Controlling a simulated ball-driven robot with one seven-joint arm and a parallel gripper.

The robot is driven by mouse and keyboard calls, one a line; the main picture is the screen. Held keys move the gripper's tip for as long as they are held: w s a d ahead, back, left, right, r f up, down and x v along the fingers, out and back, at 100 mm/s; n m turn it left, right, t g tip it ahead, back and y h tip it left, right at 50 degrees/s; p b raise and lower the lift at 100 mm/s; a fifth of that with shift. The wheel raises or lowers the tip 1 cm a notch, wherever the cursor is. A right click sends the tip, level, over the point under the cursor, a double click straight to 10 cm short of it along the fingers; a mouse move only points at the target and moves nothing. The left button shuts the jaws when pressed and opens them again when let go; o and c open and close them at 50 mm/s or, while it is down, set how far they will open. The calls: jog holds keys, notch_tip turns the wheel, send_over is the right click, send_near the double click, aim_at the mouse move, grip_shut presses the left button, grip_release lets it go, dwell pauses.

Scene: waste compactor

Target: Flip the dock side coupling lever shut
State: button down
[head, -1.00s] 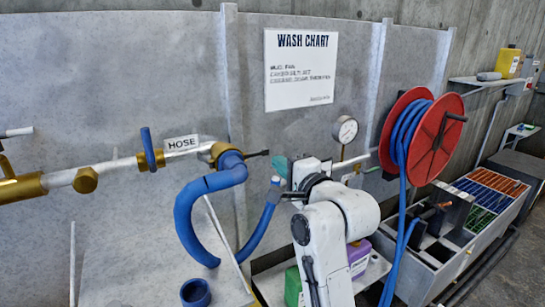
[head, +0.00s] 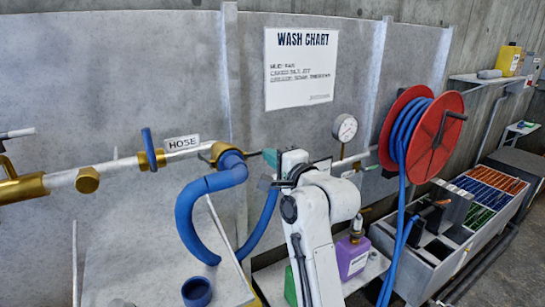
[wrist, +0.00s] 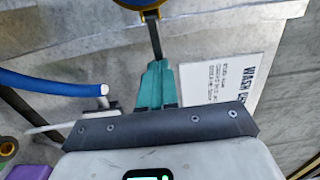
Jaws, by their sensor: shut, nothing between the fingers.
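The coupling lever (head: 253,153) is a dark, flat bar. It sticks out to the right, roughly level, from the brass coupling (head: 218,150) where the blue hose elbow (head: 232,164) joins the pipe. My gripper (head: 269,157) has teal fingers, shut and empty, right at the lever's outer end. In the wrist view the lever (wrist: 153,36) runs from a brass and blue ring (wrist: 136,4) down to the tips of my gripper (wrist: 155,64). The tips overlap the lever's end there; I cannot tell whether they touch.
The blue hose (head: 185,222) loops below the coupling. A pressure gauge (head: 344,128) and a red hose reel (head: 445,137) stand to the right. A purple jug (head: 352,256) sits on a low shelf. The wash chart (head: 300,67) hangs on the wall above.

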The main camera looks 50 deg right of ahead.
jog(key=w+d+n+g+y+p, duration=0.1)
jog(key=w+n+y, duration=0.5)
jog(key=y, duration=0.8)
jog(key=n+g, duration=0.1)
jog(key=n, duration=0.2)
jog(key=shift+w+d+n+g+y, duration=0.2)
jog(key=shift+d+n+g+y, duration=0.1)
jog(key=shift+d+n+y, duration=0.1)
jog(key=shift+d, duration=0.1)
